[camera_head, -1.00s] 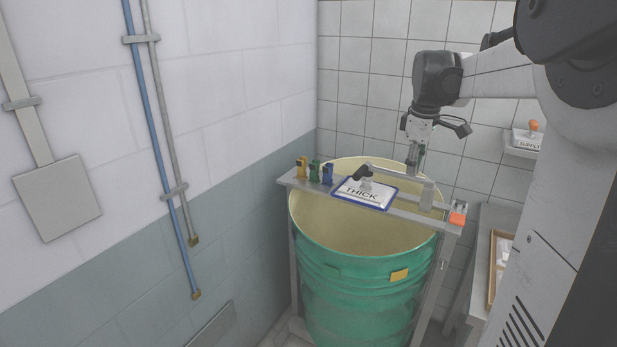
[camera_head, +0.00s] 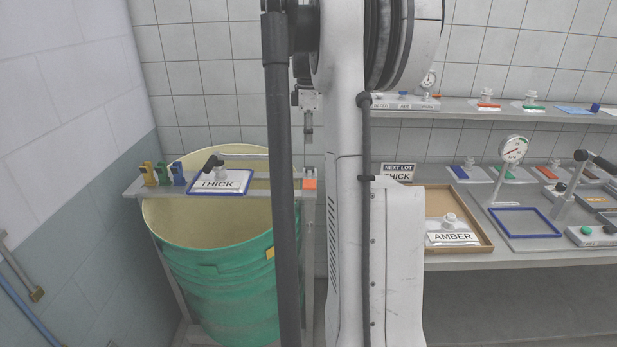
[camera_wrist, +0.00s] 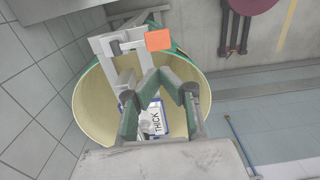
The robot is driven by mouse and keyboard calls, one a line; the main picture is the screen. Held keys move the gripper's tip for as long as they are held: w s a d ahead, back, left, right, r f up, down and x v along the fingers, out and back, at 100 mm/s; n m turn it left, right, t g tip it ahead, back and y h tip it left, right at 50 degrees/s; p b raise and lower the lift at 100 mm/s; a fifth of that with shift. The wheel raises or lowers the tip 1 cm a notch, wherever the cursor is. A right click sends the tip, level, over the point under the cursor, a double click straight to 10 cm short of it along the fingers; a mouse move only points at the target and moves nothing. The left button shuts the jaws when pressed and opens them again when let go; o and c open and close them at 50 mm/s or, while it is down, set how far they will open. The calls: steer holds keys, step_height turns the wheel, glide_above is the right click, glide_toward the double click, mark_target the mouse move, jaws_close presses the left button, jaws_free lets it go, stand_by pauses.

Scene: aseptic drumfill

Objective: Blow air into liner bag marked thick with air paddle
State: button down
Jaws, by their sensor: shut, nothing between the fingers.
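A blue-framed pad marked THICK (camera_head: 220,181) lies on the rail across the green drum (camera_head: 215,290), with a black-tipped fitting on it. It also shows in the wrist view (camera_wrist: 156,122), partly hidden by my fingers. An orange square block (camera_head: 309,183) sits at the rail's right end. It also shows in the wrist view (camera_wrist: 158,40), beyond my fingertips; I cannot tell whether it is the air paddle. My gripper (camera_wrist: 157,76) is shut and empty above the drum. It is small and partly hidden in the head view (camera_head: 308,130).
Yellow, green and blue clips (camera_head: 163,175) stand at the rail's left end. A wooden tray (camera_head: 470,212) with an AMBER bag lies on the right bench. A shelf (camera_head: 480,107) above holds a BLEED AIR unit (camera_head: 405,102). A gauge (camera_head: 512,150) stands on the bench.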

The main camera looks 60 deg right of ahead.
mark_target(308, 185)
steer(key=shift+f, duration=0.1)
step_height(308, 185, down, 14)
steer(key=shift+r+p, duration=0.1)
steer(key=shift+p, duration=0.55)
steer(key=f+h+b, duration=0.1)
steer(key=f+t+h+b, duration=0.1)
steer(key=b, duration=0.1)
steer(key=shift+s+a+f, duration=0.15)
steer(key=shift+a+f, duration=0.15)
steer(key=shift+f, duration=0.05)
steer(key=shift+f+t+h+b, duration=0.5)
steer(key=shift+f+h+b, duration=0.15)
steer(key=shift+b, duration=0.5)
steer(key=shift+d+f+b, duration=0.15)
steer(key=shift+f+b, duration=0.35)
steer(key=shift+b, duration=0.05)
steer(key=shift+r, duration=0.1)
